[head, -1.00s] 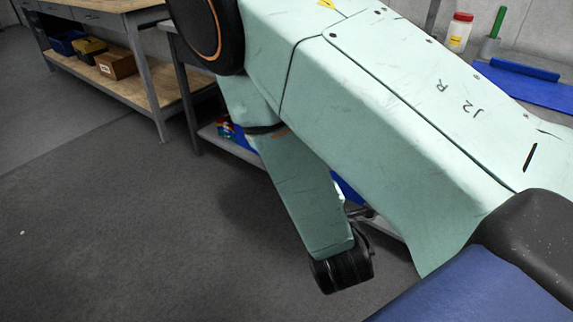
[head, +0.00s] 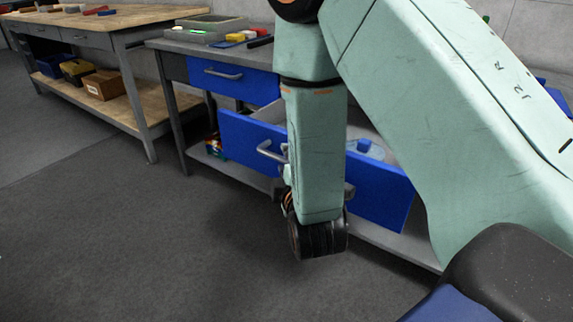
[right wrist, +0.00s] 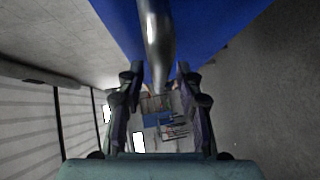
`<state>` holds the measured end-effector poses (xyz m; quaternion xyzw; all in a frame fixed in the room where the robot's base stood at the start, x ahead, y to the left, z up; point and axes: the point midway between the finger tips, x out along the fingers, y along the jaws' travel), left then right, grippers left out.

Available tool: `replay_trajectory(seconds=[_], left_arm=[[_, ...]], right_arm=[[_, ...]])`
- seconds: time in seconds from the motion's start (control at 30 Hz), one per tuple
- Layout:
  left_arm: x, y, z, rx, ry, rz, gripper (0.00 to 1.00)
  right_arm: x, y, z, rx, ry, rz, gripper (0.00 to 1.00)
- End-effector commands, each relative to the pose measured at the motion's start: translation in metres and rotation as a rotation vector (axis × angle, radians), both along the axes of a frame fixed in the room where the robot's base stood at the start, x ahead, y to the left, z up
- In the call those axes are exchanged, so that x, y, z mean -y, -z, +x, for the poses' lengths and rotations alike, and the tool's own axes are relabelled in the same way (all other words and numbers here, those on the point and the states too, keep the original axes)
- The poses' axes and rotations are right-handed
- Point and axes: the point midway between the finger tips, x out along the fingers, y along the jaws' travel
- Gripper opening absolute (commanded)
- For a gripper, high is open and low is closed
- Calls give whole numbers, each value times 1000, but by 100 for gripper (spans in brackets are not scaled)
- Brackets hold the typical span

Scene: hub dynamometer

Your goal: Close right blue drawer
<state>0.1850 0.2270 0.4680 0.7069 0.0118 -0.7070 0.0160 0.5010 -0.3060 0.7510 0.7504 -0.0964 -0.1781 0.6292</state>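The right blue drawer (head: 382,190) stands pulled out from the grey workbench, its middle hidden behind my right arm. Its inside shows, with a small blue block in it (head: 364,146). One end of its grey handle (head: 268,151) shows left of my forearm. The fingers are apart; contact with the bar cannot be told. In the head view the gripper is mostly hidden. My left gripper is not in view.
A second blue drawer (head: 235,82) left of it is shut. A grey tray (head: 207,28) and small coloured blocks lie on the bench top. A wooden-topped bench (head: 95,18) with bins stands at far left. The grey floor (head: 120,240) in front is clear.

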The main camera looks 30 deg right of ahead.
Motion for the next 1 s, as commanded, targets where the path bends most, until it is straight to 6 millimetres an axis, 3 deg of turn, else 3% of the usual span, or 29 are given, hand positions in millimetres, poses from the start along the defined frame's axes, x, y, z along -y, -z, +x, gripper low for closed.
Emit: replay_trajectory(seconds=[0.4,0.8,1.0], left_arm=[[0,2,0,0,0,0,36],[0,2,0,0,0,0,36],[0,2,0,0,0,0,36]], right_arm=[[3,0,7,1,0,-1,36],[3,1,7,1,0,-1,2],[3,1,7,1,0,-1,0]])
